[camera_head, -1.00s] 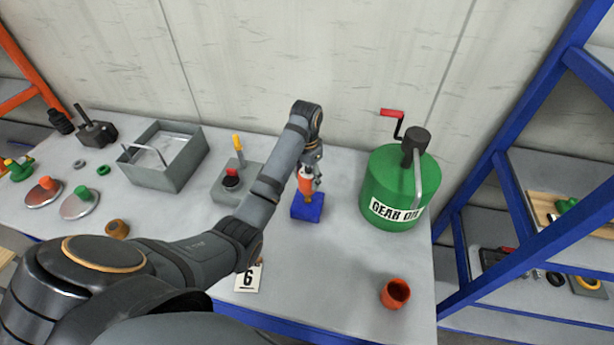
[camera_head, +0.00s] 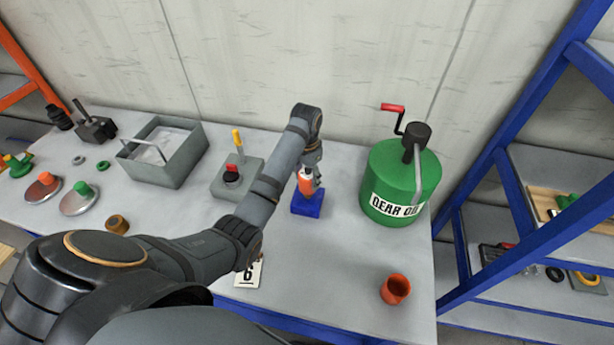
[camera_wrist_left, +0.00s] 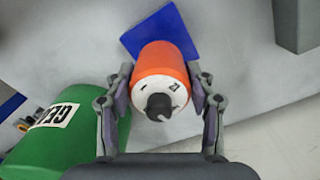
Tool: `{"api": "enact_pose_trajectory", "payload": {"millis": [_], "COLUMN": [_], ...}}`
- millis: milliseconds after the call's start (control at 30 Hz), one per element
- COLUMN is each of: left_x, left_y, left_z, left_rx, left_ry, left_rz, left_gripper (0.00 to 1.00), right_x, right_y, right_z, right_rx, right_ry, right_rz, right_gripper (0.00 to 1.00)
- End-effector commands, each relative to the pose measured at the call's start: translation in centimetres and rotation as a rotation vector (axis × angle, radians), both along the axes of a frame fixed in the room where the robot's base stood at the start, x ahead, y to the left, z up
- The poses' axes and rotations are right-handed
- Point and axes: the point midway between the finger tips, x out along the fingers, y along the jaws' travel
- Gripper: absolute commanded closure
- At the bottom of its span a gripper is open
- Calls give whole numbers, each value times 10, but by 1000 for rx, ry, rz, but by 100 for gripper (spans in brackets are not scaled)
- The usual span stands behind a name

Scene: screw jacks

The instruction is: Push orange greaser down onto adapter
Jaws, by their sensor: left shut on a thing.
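The orange greaser (camera_head: 305,185) is upright between the fingers of my left gripper (camera_head: 308,176), which is shut on it. The greaser also shows in the left wrist view (camera_wrist_left: 162,62), with its white end and dark knob facing the camera. A blue block (camera_head: 308,207) stands on the table directly under the greaser and shows behind it in the wrist view (camera_wrist_left: 184,30). The greaser's lower end is at the top of the block. The adapter cannot be made out now; the greaser or block may hide it. My right gripper is out of view.
A green gear oil can (camera_head: 392,172) with a red crank stands to the right. A grey switch box (camera_head: 237,180) with a yellow lever and a metal bin (camera_head: 164,155) stand to the left. An orange-red cup (camera_head: 395,289) is at the front right.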

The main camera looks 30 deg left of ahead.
Motion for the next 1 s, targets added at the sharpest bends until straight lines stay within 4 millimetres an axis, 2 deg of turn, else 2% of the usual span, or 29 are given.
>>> {"api": "enact_pose_trajectory", "payload": {"millis": [1000], "left_x": [0], "left_y": [0], "left_z": [-8], "left_rx": [0], "left_ry": [-1], "left_rz": [0], "left_gripper": [86], "right_x": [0], "right_y": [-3], "right_z": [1], "right_rx": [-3], "right_ry": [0], "right_rz": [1], "right_gripper": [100]}}
